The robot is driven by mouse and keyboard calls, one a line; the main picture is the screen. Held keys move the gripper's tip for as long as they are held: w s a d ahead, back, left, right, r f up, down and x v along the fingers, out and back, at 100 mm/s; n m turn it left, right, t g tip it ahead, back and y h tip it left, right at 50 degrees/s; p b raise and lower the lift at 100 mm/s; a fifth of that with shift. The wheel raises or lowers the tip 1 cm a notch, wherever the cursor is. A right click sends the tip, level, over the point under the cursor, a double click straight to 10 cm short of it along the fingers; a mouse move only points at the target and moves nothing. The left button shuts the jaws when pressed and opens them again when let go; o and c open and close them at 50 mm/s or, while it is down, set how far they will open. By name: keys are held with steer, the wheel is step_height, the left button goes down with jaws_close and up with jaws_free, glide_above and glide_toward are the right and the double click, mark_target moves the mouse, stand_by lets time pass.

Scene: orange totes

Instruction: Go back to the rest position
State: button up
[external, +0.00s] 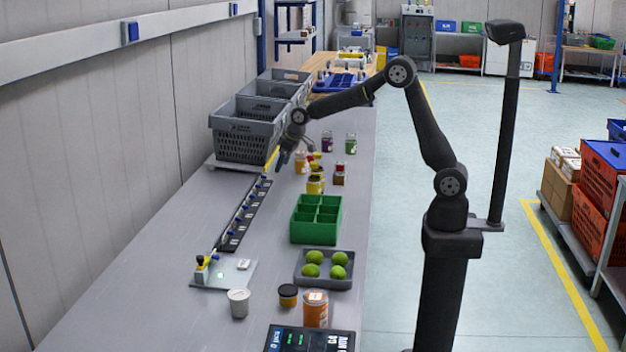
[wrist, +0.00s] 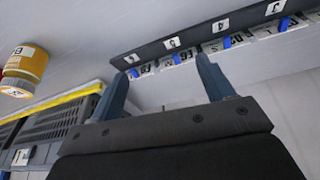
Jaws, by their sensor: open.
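My gripper (external: 282,164) is above the grey workbench (external: 186,225), between the grey crates and a group of jars. In the wrist view my gripper (wrist: 161,66) has its two blue fingers spread apart with nothing between them. Past the fingertips there is a dark strip with numbered labels and blue clips (wrist: 195,43). The same strip (external: 246,213) runs along the bench in the external view. My arm is bent over the bench from its column on the right.
Grey crates (external: 241,143) stand at the back left by the wall. Jars (external: 315,184) stand to the right of my gripper. A green divided box (external: 317,218) and a grey tray (external: 324,283) with green fruit are nearer. An orange jar (wrist: 24,67) shows in the wrist view.

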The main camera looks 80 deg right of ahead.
steer(key=shift+s+d, duration=0.25)
steer(key=shift+d, duration=0.6)
steer(key=w+a+n+y, duration=0.1)
steer(key=w+a+n, duration=0.2)
steer(key=a, duration=1.7)
steer(key=shift+a, duration=0.4)
